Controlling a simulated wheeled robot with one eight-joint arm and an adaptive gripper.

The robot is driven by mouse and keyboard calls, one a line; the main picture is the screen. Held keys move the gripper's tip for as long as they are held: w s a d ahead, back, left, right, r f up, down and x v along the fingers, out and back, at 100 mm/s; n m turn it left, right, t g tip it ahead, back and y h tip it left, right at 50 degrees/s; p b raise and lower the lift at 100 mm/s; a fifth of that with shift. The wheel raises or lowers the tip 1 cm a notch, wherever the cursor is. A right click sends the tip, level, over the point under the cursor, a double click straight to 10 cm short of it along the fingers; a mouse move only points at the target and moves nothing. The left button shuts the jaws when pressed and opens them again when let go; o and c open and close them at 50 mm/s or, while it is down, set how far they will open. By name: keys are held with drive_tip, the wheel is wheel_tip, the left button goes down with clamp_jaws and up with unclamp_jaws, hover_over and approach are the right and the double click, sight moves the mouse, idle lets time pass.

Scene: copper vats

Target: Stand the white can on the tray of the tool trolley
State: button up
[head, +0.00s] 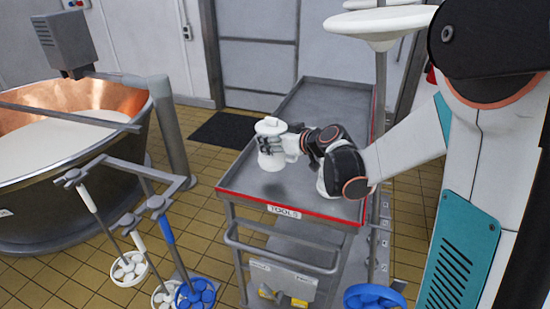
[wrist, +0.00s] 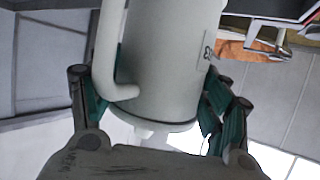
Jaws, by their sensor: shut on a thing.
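The white can (head: 269,130) is upright over the tray (head: 325,203) of the tool trolley. My gripper (head: 285,144) is shut around the can's side, coming from the right. In the wrist view the can (wrist: 170,60) fills the middle, with its handle on the left, and my gripper's fingers (wrist: 160,105) press on both sides of it. A dark shadow lies on the tray below the can, so it seems to be held a little above the surface. The tray is grey with a red front edge and a "TOOLS" label.
The rest of the tray is bare. A copper vat (head: 90,105) with white liquid stands at the left. A rack (head: 150,188) with long-handled white and blue tools stands before it. A pole with white discs (head: 375,25) rises along the trolley's right side.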

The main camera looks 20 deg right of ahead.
sight(281, 155)
drive_tip(key=shift+f+b, duration=0.75)
drive_tip(key=shift+f, duration=2.1)
drive_tip(key=shift+f, duration=0.2)
drive_tip(key=o, duration=1.4)
drive_tip(key=shift+c, duration=0.2)
drive_tip(key=shift+r, duration=0.1)
drive_tip(key=shift+r, duration=0.15)
drive_tip(key=p+v, duration=0.1)
drive_tip(key=v, duration=0.6)
drive_tip(key=shift+s+d+p, duration=0.1)
drive_tip(key=shift+s+p, duration=0.15)
drive_tip(key=shift+p, duration=0.1)
